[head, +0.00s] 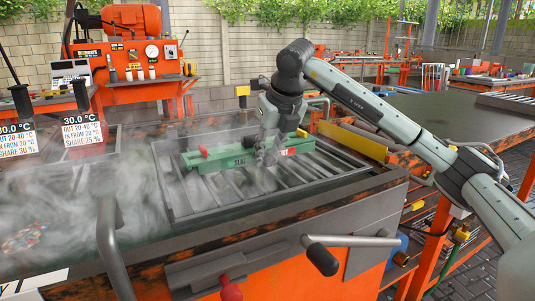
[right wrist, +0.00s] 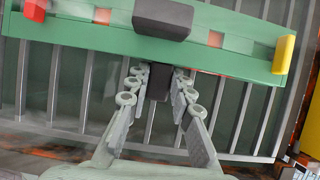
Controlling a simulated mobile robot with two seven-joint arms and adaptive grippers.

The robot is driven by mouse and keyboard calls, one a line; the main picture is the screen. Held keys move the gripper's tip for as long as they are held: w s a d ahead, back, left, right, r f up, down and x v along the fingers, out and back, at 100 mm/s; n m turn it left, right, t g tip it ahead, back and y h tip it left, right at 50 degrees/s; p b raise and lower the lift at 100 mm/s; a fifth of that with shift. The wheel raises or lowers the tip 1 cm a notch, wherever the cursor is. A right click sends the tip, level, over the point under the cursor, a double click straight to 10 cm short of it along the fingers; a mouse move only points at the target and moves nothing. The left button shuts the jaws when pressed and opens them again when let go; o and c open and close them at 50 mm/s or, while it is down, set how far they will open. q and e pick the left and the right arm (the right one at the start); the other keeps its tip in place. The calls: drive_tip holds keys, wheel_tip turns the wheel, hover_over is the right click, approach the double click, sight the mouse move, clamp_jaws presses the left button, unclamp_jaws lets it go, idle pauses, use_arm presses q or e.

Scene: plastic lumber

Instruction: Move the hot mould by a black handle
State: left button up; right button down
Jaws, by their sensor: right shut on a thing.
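The mould is a long green bar with red parts and a yellow end piece; in the head view the mould (head: 215,162) lies across the slatted metal grate, and it spans the top of the right wrist view (right wrist: 80,42). A black handle (right wrist: 160,82) sticks out from its near side, and a black block (right wrist: 162,18) sits on its middle. My right gripper (head: 264,152) comes down over the mould's middle. In the right wrist view my right gripper (right wrist: 159,88) has its fingers on both sides of the black handle, shut on it. Whether the mould touches the grate is unclear. My left gripper is out of view.
Steam drifts over the tank around the grate (head: 290,183). A yellow bar (head: 352,141) stands along the right edge. Signs (head: 82,130) stand at the left, and an orange pump bench (head: 130,60) is behind. A dark tabletop (head: 450,115) at right is mostly clear.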

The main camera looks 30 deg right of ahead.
drive_tip(key=shift+f+b, duration=0.35)
drive_tip(key=shift+b, duration=0.05)
idle(1.3)
drive_tip(key=c, duration=1.3)
unclamp_jaws()
drive_tip(key=shift+o, duration=0.4)
drive_tip(key=shift+f, duration=0.25)
drive_tip(key=o, duration=0.4)
drive_tip(key=shift+c, duration=0.2)
drive_tip(key=shift+r, duration=0.1)
drive_tip(key=shift+r+p, duration=2.75)
drive_tip(key=shift+r, duration=0.85)
drive_tip(key=shift+f, duration=0.1)
